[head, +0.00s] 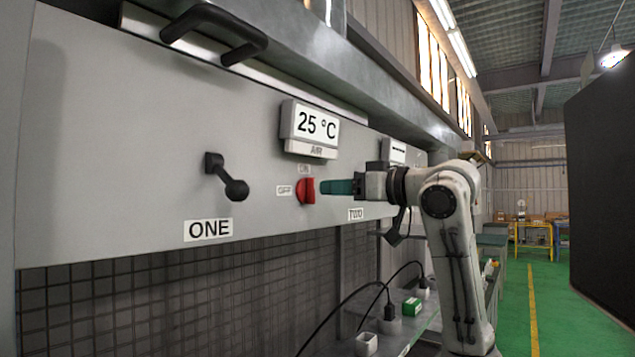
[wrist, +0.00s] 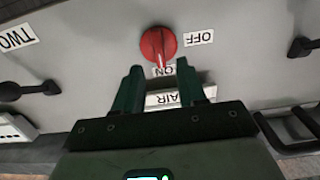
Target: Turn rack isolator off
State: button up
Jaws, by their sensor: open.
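The rack isolator is a red rotary knob (head: 306,191) on the grey panel, below the 25 °C AIR display. It also shows in the wrist view (wrist: 158,44), which sees the panel upside down. An OFF label (head: 284,190) is left of the knob and an ON label (head: 304,169) above it. In the wrist view, the knob's ridge points toward the ON label (wrist: 164,71). My gripper (head: 325,187) has green fingers and faces the knob from the right. In the wrist view its fingertips (wrist: 160,66) are apart, with nothing between them, short of the knob.
A black lever (head: 229,180) marked ONE stands out left of the knob; another (wrist: 28,90) is near the TWO label (wrist: 17,37). The AIR display (head: 310,128) juts out above the knob. A black handle (head: 215,30) is at upper left. Plugs and cables are below.

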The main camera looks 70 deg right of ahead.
aim_at(314, 189)
jog(key=shift+p+x, duration=0.65)
jog(key=shift+x, duration=1.8)
jog(key=shift+d, duration=0.1)
jog(key=shift+c, duration=0.4)
grip_shut()
